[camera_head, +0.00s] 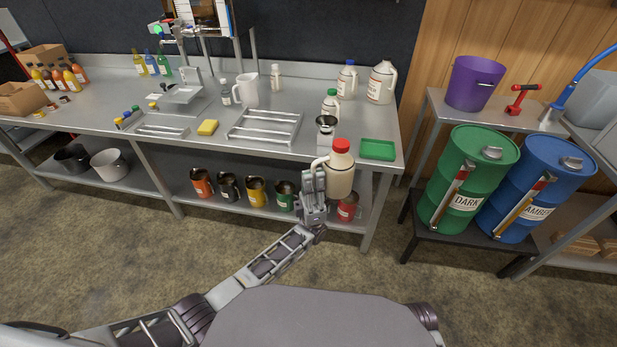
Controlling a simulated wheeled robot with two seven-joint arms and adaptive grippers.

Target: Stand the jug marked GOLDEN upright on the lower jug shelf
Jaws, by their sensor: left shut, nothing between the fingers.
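A cream jug with a red cap (341,172) appears upright in front of the workbench's front edge, near its right end. No marking on it can be read from here. My left gripper (313,183) is shut at the left side of this jug, just below its handle. I cannot tell whether the fingers touch the handle or whether anything supports the jug's base. The lower shelf (178,181) runs under the bench, and the jug and gripper hide part of its right end. My right gripper is not in view.
Several cans, including a yellow one (256,191) and a red one (347,207), stand on the lower shelf. Other jugs (381,84) stand on the bench top (215,148), near a green tray (378,149). Green (468,180) and blue (537,187) drums stand to the right.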

